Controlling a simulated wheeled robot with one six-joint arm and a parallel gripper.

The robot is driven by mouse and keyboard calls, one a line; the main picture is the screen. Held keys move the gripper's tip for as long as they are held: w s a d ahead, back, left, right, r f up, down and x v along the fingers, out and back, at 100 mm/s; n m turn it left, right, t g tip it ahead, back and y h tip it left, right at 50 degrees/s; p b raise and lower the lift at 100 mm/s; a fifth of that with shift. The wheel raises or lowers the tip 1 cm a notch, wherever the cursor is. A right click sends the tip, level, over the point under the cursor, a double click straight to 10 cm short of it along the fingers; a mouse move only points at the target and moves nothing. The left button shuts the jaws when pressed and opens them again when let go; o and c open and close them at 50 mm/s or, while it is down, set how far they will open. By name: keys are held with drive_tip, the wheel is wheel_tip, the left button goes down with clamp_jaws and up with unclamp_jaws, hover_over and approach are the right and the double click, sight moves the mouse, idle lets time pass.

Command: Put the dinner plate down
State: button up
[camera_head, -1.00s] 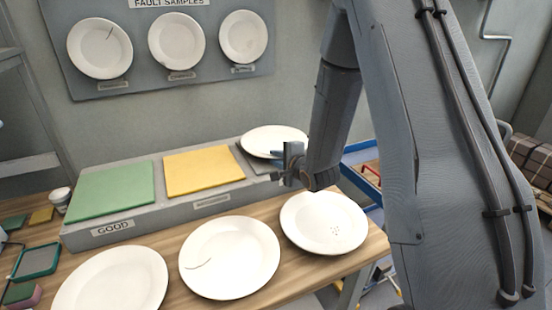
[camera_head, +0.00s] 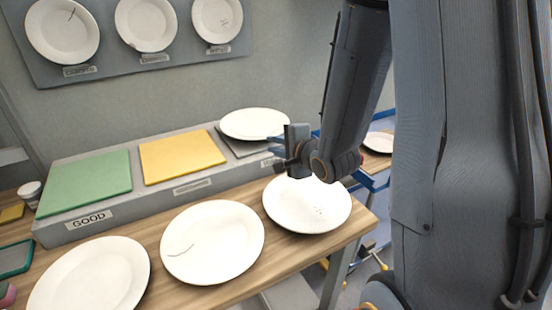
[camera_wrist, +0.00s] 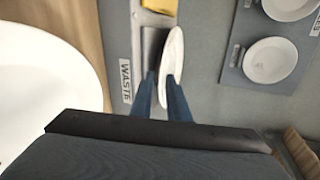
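The white dinner plate (camera_head: 256,123) is at the right end of the grey raised bench, over the dark pad (camera_head: 243,147). I cannot tell whether it fully rests on the pad. My gripper (camera_head: 278,143) is at the plate's near right rim. In the wrist view its two blue fingers (camera_wrist: 162,88) stand apart on either side of the rim, with a gap visible. The gripper body and arm hide little of the plate.
Green (camera_head: 88,182) and yellow (camera_head: 182,156) pads lie left on the bench, the green above a GOOD label. Plates on the wooden table in front include a cracked one (camera_head: 212,242) and a speckled one (camera_head: 306,206) just below my gripper. Sample plates hang on the wall board (camera_head: 110,72).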

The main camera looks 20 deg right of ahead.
drive_tip(key=s+f+n+g+h, duration=0.1)
drive_tip(key=s+n+g, duration=0.1)
drive_tip(key=n, duration=0.1)
drive_tip(key=s+d+f+n+g+h, duration=0.1)
drive_tip(key=s+f+n+g, duration=0.1)
drive_tip(key=s, duration=0.1)
drive_tip(key=s+f+n+g, duration=0.1)
drive_tip(key=s+n+g, duration=0.1)
drive_tip(key=n, duration=0.1)
drive_tip(key=shift+s+d+f+n+h, duration=0.25)
drive_tip(key=shift+f+n+h, duration=0.05)
drive_tip(key=shift+f+h, duration=0.1)
drive_tip(key=s+n+g, duration=0.1)
drive_tip(key=s, duration=0.1)
drive_tip(key=s+n+g, duration=0.1)
drive_tip(key=s, duration=0.1)
drive_tip(key=s+a+n+g, duration=0.1)
drive_tip(key=s+n, duration=0.1)
drive_tip(key=shift+f, duration=0.2)
drive_tip(key=s+a+n+g, duration=0.2)
drive_tip(key=s+n+g, duration=0.1)
drive_tip(key=s, duration=0.4)
drive_tip(key=shift+s+r+n, duration=0.2)
drive_tip(key=shift+r+n, duration=0.2)
drive_tip(key=shift+n, duration=0.3)
